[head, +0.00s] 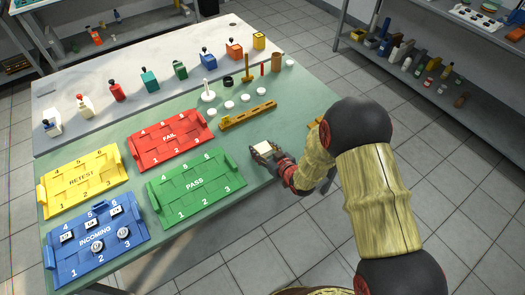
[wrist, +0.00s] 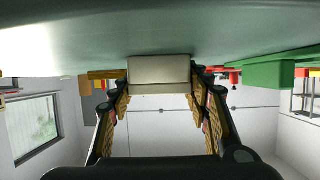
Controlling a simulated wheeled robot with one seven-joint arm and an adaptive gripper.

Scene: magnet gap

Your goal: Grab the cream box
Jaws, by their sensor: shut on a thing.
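The cream box (head: 264,147) is a small pale block near the right edge of the green table top, in the head view. My gripper (head: 270,155) is at the box, low over the table. In the wrist view the cream box (wrist: 159,75) sits between the two fingertips of my gripper (wrist: 160,88), which are shut on its sides. The box is at or very near the table surface; I cannot tell whether it touches it. Part of the box is hidden by the fingers in the head view.
The green PASS tray (head: 196,186) lies left of the gripper, with the red FAIL tray (head: 168,138), yellow RETEST tray (head: 82,179) and blue INCOMING tray (head: 95,240) beyond. A yellow-orange bar (head: 247,116) lies behind the box. Several small parts stand farther back.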

